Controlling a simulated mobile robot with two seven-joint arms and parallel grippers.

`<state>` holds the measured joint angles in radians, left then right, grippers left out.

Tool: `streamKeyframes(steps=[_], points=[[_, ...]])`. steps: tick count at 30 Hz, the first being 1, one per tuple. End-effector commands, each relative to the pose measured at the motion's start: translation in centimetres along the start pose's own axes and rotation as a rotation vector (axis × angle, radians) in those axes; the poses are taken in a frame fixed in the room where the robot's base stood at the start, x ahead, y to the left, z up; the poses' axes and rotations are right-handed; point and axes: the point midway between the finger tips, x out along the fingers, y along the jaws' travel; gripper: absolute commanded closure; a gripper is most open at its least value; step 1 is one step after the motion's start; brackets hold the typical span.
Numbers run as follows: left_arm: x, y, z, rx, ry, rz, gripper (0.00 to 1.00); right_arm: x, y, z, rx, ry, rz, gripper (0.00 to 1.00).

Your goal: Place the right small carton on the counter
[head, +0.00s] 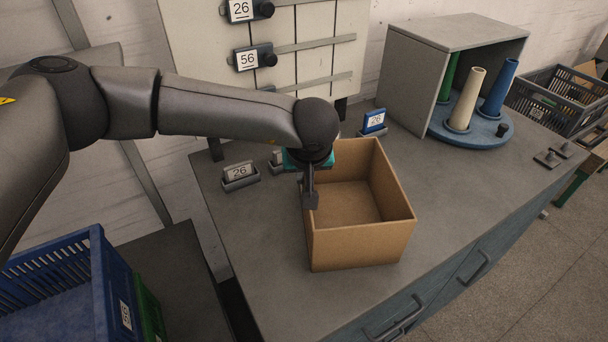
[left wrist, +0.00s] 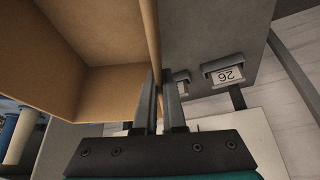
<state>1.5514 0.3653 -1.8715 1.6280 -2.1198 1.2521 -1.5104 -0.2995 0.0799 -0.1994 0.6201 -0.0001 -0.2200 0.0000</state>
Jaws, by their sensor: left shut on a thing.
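An open, empty brown carton (head: 362,245) is at the middle of the grey counter (head: 270,290). I cannot tell whether its base touches the counter. My left gripper (head: 310,203) is over the carton's left wall, pointing down. In the left wrist view my left gripper (left wrist: 161,85) is shut on that wall of the carton (left wrist: 100,45), one finger on each side. The wall's lower part behind the gripper is hidden in the head view. My right gripper is not in view.
Small holders with number cards, one marked 26 (head: 240,175), stand left of the carton. A blue card holder (head: 373,122) is behind it. A round blue stand (head: 478,133) with several cones is at the back right. A blue crate (head: 50,300) is at the lower left.

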Motion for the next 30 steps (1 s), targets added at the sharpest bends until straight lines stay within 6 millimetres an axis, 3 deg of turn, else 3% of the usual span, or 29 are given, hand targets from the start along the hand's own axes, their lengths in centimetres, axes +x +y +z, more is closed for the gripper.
streamKeyframes(steps=[6,7,15,25,30], points=[[0.2,0.0,0.1,-0.001,0.001,0.001,1.00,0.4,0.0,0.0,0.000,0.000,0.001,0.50],[0.3,0.0,0.1,-0.001,0.000,0.000,0.92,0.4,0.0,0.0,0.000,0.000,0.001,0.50],[0.1,0.0,0.1,-0.001,0.000,-0.001,0.63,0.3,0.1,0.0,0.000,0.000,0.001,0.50],[-0.1,0.0,-0.1,-0.001,0.000,-0.001,0.63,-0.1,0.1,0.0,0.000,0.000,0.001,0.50],[-2.5,0.0,-0.2,0.000,0.003,0.002,0.63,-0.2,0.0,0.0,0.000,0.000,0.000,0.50]])
